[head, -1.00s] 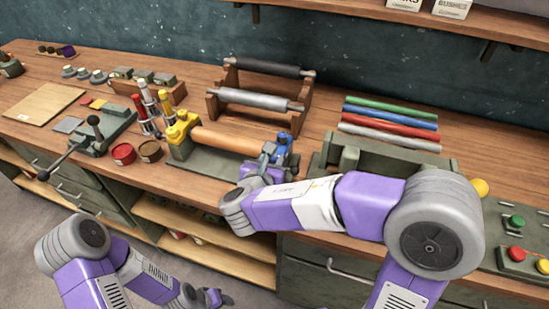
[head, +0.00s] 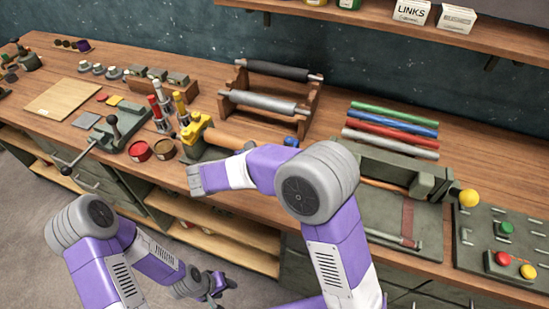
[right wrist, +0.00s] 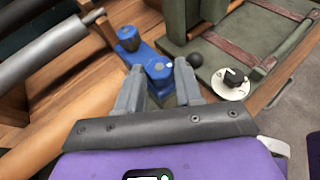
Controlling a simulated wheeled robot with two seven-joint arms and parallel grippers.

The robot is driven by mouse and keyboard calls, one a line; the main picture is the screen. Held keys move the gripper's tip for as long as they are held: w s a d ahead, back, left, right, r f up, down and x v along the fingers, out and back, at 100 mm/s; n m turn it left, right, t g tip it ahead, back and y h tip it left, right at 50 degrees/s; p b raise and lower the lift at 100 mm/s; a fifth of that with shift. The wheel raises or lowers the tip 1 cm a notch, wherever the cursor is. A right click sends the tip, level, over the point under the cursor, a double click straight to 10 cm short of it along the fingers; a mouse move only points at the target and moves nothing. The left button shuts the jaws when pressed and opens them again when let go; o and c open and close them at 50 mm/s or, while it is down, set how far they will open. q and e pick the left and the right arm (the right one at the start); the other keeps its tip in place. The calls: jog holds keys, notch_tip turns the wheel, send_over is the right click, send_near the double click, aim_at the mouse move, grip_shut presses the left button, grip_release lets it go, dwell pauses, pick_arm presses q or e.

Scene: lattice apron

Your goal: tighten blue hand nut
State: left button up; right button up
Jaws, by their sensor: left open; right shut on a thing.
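A blue clamp (right wrist: 150,58) with a blue knob (head: 290,140) holds the right end of a copper-coloured roller (head: 230,138); a yellow clamp (head: 196,128) holds its left end. A black ball (right wrist: 195,60) sits by the right fingertip. In the head view my right forearm hides this gripper and most of the blue clamp. My left gripper (head: 222,285) is open and empty, low in front of the bench.
A green fixture (head: 400,205) with a strap lies right of my right arm, beside a button panel (head: 500,250). Coloured rods (head: 395,125) and a roller rack (head: 268,95) stand behind. Red (head: 138,150) and brown (head: 163,149) tins stand left.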

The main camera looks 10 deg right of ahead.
dwell(0.4)
jog(key=o, duration=1)
jog(key=shift+o, duration=0.2)
jog(key=p+v, duration=0.1)
jog(key=v, duration=0.6)
jog(key=shift+a, duration=0.25)
jog(key=shift+r, duration=0.15)
